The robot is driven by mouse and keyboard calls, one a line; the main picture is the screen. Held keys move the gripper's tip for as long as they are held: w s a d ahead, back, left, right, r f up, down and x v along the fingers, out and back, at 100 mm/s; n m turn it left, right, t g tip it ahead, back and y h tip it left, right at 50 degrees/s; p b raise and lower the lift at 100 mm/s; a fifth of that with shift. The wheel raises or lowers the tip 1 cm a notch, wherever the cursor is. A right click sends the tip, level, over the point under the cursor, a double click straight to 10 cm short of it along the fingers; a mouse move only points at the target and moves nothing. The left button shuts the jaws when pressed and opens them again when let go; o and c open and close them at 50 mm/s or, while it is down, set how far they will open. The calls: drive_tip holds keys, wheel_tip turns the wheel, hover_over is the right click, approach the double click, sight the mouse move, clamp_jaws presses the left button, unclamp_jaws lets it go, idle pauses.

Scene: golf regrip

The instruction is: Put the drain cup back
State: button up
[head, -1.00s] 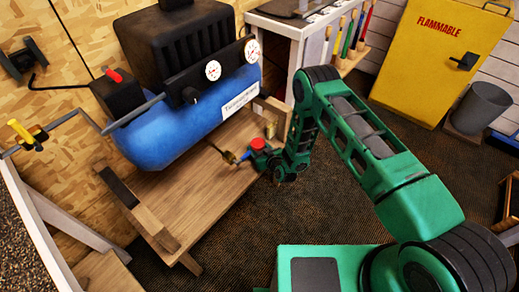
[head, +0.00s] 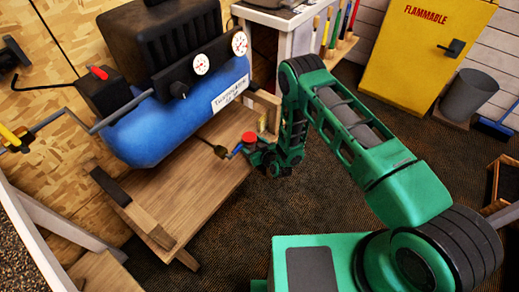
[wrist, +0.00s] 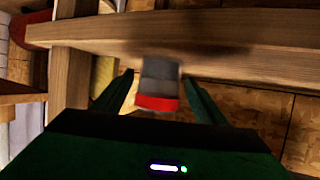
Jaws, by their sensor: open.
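In the wrist view a small grey piece with a red band (wrist: 158,88) shows between the two fingers of my gripper (wrist: 158,92). It is blurred, and I cannot tell whether it is the drain cup or whether a finger touches it. In the head view my gripper (head: 262,155) is low at the right edge of the wooden platform, beside a red round top (head: 249,137) and a brass fitting with a blue part (head: 236,151). The fingers are open. My own wrist hides part of this spot.
The blue compressor tank (head: 175,120) stands on the wooden platform (head: 190,185). A wooden post (head: 266,108) rises by my gripper. A wooden beam (wrist: 210,35) crosses the wrist view. A yellow cabinet (head: 425,60) and a grey bin (head: 468,97) stand right; carpet between is clear.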

drive_tip(key=v, duration=1)
drive_tip(key=w+d+r+m+g+h, duration=0.1)
drive_tip(key=w+d+r, duration=0.25)
drive_tip(key=r, duration=0.35)
drive_tip(key=w+d+r+m+g+h, duration=0.1)
drive_tip(key=w+d+r+h, duration=0.15)
drive_tip(key=d+r, duration=0.35)
drive_tip(key=s+d+r+m+g+h, duration=0.1)
drive_tip(key=s+d+r+g, duration=0.15)
drive_tip(key=d+r, duration=0.6)
drive_tip(key=s+d+r+m+g+h, duration=0.15)
drive_tip(key=s+d+r, duration=0.25)
drive_tip(key=d+r, duration=0.45)
drive_tip(key=s+d+r+m+g+h, duration=0.1)
drive_tip(key=s+d+r+m, duration=0.1)
drive_tip(key=s+d+r, duration=0.45)
drive_tip(key=s+d+r+m+g, duration=0.2)
drive_tip(key=s+d+r, duration=0.1)
drive_tip(key=s, duration=0.7)
drive_tip(key=s+d+r+m+g, duration=0.1)
drive_tip(key=s+r+m, duration=0.1)
drive_tip(key=s, duration=0.8)
drive_tip(key=s+d+r+m+g, duration=0.1)
drive_tip(key=s+r, duration=0.2)
drive_tip(key=s, duration=0.7)
drive_tip(key=shift+r+m+g+y, duration=0.3)
drive_tip(key=shift+r+m, duration=0.05)
drive_tip(key=shift+r, duration=0.05)
